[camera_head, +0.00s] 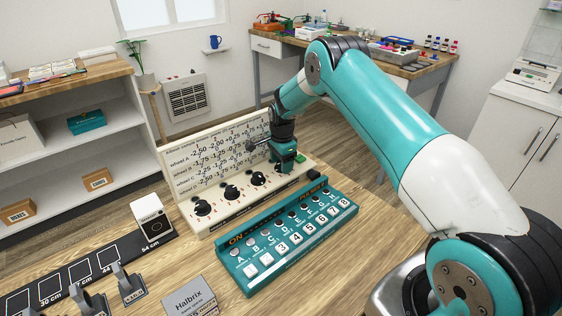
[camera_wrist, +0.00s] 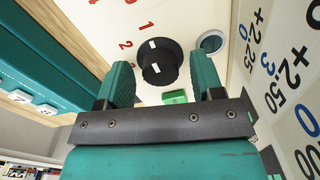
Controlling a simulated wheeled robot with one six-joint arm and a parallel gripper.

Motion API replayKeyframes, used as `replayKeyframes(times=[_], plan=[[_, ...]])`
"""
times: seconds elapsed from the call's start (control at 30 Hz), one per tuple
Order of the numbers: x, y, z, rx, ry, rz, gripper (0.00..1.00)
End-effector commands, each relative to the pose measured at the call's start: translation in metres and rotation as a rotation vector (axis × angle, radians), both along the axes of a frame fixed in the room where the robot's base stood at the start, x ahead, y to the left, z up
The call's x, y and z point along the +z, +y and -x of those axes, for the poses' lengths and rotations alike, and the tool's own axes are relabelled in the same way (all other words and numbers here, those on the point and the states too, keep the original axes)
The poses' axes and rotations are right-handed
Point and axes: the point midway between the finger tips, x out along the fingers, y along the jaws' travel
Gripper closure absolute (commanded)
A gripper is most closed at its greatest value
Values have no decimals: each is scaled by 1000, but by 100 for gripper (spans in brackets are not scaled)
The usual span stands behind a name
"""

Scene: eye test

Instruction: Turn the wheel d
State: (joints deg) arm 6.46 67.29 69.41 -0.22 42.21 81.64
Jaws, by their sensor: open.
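A cream panel (camera_head: 213,222) stands on the wooden bench with a row of black wheels along its base. Three wheels show in the head view, the rightmost of them (camera_head: 258,179) left of my gripper (camera_head: 285,161). My gripper is at the panel's right end and hides the place of a further wheel, likely wheel d. In the wrist view a black wheel (camera_wrist: 160,62) with a white mark lies between my two open fingers, apart from both sides. Red digits 0, 1 and 2 are printed beside it. I cannot tell how deep the fingers reach around it.
A green button (camera_wrist: 175,97) sits near the wheel; a round grey-blue disc (camera_wrist: 211,42) is beyond it. A teal keypad box (camera_head: 290,240) with ON and lettered keys stands in front of the panel. A white box (camera_head: 151,216) and a Halbrix block (camera_head: 190,297) are to the left.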

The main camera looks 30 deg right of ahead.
Motion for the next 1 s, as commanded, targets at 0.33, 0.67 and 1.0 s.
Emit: replayKeyframes(times=[0.33, 0.67, 1.0], plan=[[0, 0, 0, 0, 0, 0, 88], [-1, 0, 0, 59, 1, 0, 88], [-1, 0, 0, 306, 0, 0, 88]])
